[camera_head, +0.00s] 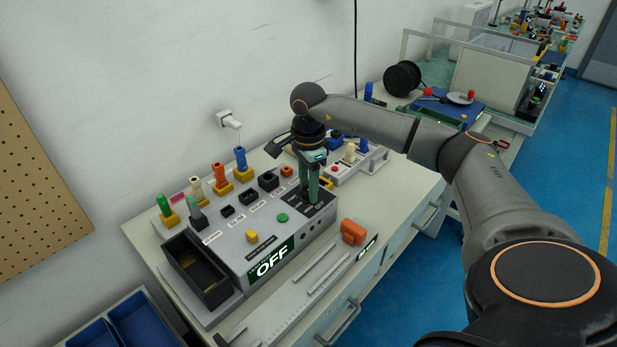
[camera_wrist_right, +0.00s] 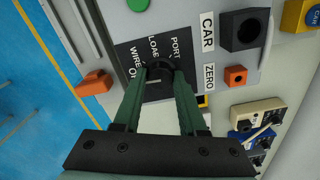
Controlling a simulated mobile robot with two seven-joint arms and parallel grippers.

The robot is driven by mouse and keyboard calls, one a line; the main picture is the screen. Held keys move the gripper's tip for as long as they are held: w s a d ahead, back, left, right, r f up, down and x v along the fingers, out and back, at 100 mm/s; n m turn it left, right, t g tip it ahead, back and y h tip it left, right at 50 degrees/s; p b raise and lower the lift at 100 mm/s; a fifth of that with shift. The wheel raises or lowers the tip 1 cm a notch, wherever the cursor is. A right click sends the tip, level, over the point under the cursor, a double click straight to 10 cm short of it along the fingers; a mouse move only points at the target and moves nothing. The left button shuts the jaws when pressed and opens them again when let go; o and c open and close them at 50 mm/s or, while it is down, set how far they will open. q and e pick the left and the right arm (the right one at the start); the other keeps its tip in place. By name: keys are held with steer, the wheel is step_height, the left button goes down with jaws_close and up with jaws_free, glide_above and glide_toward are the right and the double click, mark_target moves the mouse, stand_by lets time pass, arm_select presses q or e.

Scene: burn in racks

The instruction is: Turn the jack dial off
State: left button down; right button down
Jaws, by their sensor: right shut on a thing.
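The jack dial (camera_wrist_right: 157,88) is a dark round knob on a black plate (camera_wrist_right: 133,52) marked PORT, LOAD and WIRE, with a partly hidden label starting with O. My right gripper (camera_wrist_right: 160,72) is shut on the dial, one green finger on each side of it. In the head view my right gripper (camera_head: 310,198) points down at the right end of the grey test box (camera_head: 231,254); its fingers largely hide the dial there. A screen (camera_head: 271,262) on the box front reads OFF. The dial's exact pointer setting is not clear. My left gripper is not in view.
A green button (camera_head: 282,217) and a yellow block (camera_head: 251,236) are on the box. Coloured plugs (camera_head: 221,176) stand along its back. A black open tray (camera_head: 211,288) is at its left. An orange item (camera_head: 353,231) lies on the bench to the right.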

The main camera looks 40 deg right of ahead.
steer(key=shift+r+n, duration=0.1)
steer(key=shift+n, duration=0.4)
steer(key=shift+c, duration=2.3)
jaws_free()
step_height(320, 180, up, 12)
steer(key=shift+r, duration=0.25)
steer(key=shift+f, duration=0.1)
